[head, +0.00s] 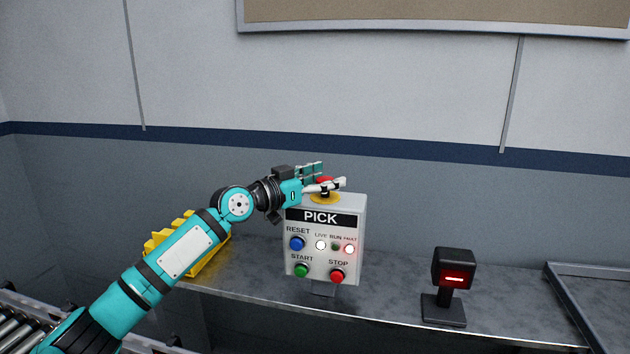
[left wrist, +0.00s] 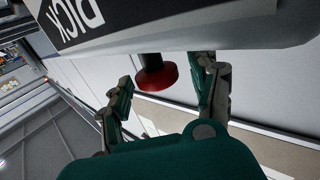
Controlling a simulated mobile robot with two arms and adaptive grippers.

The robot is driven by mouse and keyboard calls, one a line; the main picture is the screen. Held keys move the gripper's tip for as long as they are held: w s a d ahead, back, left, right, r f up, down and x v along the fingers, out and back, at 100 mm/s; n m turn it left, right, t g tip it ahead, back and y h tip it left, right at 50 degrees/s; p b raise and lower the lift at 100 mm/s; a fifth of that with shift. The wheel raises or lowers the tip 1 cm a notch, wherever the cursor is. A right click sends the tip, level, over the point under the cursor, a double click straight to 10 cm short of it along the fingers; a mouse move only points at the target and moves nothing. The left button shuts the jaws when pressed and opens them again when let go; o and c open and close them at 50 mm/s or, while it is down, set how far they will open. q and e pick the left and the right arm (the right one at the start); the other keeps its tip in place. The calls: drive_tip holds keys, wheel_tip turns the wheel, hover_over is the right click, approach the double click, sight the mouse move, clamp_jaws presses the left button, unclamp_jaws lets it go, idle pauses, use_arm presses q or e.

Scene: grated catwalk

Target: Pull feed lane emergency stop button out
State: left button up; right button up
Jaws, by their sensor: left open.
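The red emergency stop button (head: 323,180) sits on a yellow ring on top of a grey control box (head: 355,215) marked PICK. My left gripper (head: 332,175) is open at the button, with its fingers partly covering it. In the left wrist view the red button head (left wrist: 157,79) on its dark stem shows between the two spread fingers of my left gripper (left wrist: 165,80). Gaps show on both sides of the head there. No label naming the feed lane is readable. My right gripper is not in view.
The box front has a blue RESET button (head: 297,243), a green START button (head: 301,270), a red STOP button (head: 337,276) and small lamps; LIVE and FAULT look lit. A black scanner (head: 452,268) stands right on the metal bench (head: 391,305). A yellow bin (head: 205,262) is behind my left arm.

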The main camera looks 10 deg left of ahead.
use_arm(q)
drive_tip(key=v, duration=1.2)
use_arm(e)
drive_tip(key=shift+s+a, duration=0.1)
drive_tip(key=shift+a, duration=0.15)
